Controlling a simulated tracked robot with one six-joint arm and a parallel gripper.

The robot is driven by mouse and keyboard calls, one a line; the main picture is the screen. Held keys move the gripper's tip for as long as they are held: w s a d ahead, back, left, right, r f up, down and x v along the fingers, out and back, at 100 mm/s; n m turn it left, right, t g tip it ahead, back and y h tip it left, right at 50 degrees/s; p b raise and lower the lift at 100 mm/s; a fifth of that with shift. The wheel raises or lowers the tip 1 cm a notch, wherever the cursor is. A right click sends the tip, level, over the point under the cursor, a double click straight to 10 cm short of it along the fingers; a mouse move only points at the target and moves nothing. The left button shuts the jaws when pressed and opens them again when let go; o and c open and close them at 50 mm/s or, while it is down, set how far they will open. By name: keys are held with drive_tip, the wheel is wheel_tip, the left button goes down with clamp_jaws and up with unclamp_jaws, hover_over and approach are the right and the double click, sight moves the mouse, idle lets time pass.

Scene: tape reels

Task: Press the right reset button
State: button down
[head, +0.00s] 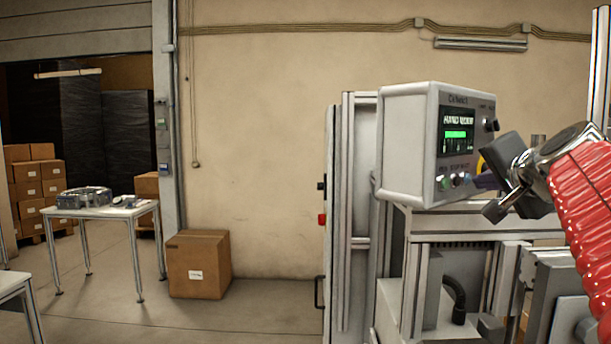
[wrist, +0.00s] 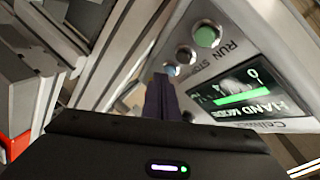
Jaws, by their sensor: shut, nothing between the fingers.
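A light grey control box (head: 408,150) stands on a machine frame at the right of the head view. Its screen (head: 458,131) reads HAND MODE; it also shows in the wrist view (wrist: 243,95). Below the screen is a row of buttons: a green one (head: 444,184) labelled RUN, a middle one (wrist: 186,55) by STOP, and the right one (wrist: 170,69), bluish and partly hidden by my fingertips. My gripper (head: 480,181) is shut and empty, fingertips pointing at the right end of the row. In the wrist view the fingertips (wrist: 164,82) overlap the right button; I cannot tell whether they touch.
A dark knob (head: 491,125) sits on the box's right. Machine frame profiles (head: 360,210) stand below and left of the box. A white table (head: 100,210) and a cardboard box (head: 198,264) are far left, with open floor between.

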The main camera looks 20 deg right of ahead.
drive_tip(key=shift+s+d, duration=0.15)
drive_tip(key=shift+s, duration=0.25)
drive_tip(key=s, duration=0.1)
drive_tip(key=s+d, duration=0.1)
drive_tip(key=s, duration=0.2)
drive_tip(key=shift+s+d, duration=0.35)
drive_tip(key=shift+d, duration=0.05)
idle(0.3)
idle(0.4)
